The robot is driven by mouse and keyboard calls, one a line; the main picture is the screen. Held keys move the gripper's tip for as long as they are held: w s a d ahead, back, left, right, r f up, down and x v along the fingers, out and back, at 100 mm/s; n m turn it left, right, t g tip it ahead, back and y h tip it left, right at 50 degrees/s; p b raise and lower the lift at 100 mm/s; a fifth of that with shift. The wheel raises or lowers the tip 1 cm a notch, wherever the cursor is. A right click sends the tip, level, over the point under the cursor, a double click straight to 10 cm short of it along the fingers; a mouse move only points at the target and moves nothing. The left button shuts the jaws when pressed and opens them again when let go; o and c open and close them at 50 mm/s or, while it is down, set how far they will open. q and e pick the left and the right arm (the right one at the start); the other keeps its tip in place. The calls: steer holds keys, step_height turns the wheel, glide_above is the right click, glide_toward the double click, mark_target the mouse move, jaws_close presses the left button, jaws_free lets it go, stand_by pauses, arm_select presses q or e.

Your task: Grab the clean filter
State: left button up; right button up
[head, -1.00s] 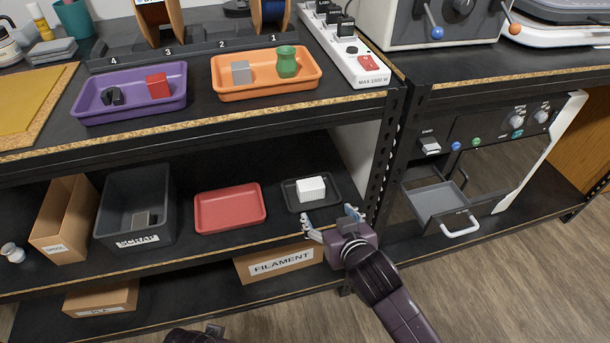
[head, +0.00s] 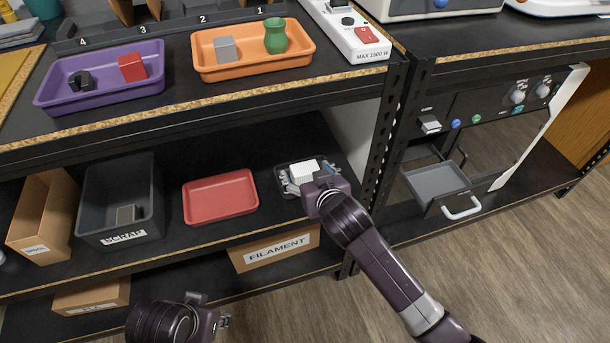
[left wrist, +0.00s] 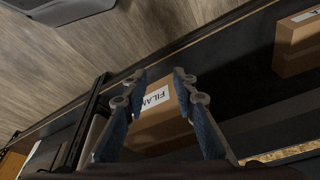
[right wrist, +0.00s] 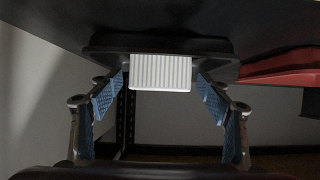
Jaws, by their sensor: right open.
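The clean filter, a white ribbed block (head: 304,171), lies in a small black tray (head: 286,188) on the middle shelf. In the right wrist view the filter (right wrist: 160,72) sits between the spread blue-padded fingers, with a gap on each side. My right gripper (head: 306,182) is open around the filter's near side, partly hiding it and the tray. My left gripper (head: 222,320) is low in front of the bottom shelf, away from the filter. In the left wrist view its fingers (left wrist: 158,90) are apart with nothing between them.
A red tray (head: 220,197) and a grey SCRAP bin (head: 122,200) stand left of the black tray. The shelf's metal post (head: 385,150) is close on the right. The upper shelf edge (head: 200,105) overhangs. A FILAMENT box (head: 275,248) sits below.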

steer(key=shift+w+a+f, duration=0.2)
steer(key=shift+w+f, duration=0.15)
steer(key=shift+w, duration=0.25)
steer(key=c, duration=1.2)
arm_select(q)
steer(key=shift+v, duration=0.8)
arm_select(e)
steer(key=shift+c, duration=0.4)
arm_select(q)
steer(key=shift+w+r, duration=0.1)
arm_select(e)
steer(key=shift+r, duration=0.1)
